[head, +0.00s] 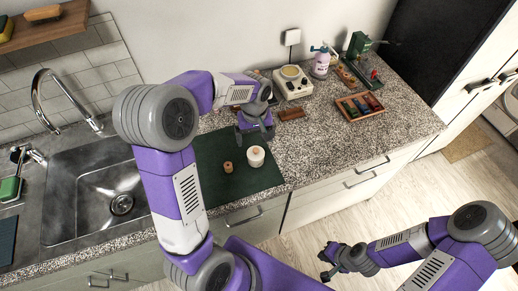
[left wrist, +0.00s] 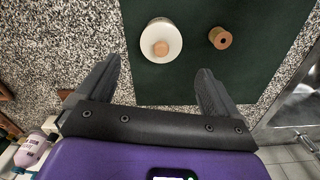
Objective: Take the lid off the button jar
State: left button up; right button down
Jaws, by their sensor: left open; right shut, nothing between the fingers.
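The button jar (head: 257,161) is a small white round pot with a wooden knob on top, standing on a dark green mat (head: 213,183) on the counter. In the left wrist view its white lid (left wrist: 160,28) with the wooden knob (left wrist: 161,48) shows from above, ahead of the fingers. My left gripper (head: 255,137) is open and empty, just behind the jar and apart from it; its two fingers show in the left wrist view (left wrist: 150,85). My right gripper (head: 327,264) is shut and empty, low over the floor, away from the counter.
A small wooden spool-like piece (head: 227,168) stands on the mat left of the jar. Behind are a cream device (head: 292,83), a spray bottle (head: 320,63) and a wooden tray (head: 360,106). The sink (head: 108,193) lies left.

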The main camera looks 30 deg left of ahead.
aim_at(256, 150)
pick_arm(q)
jog(key=f, duration=0.3)
jog(key=s+f, duration=0.1)
jog(key=f, duration=0.1)
jog(key=shift+d+f+b, duration=0.2)
jog(key=shift+d+b, duration=0.1)
jog(key=shift+w, duration=0.1)
jog(key=c, duration=1.1)
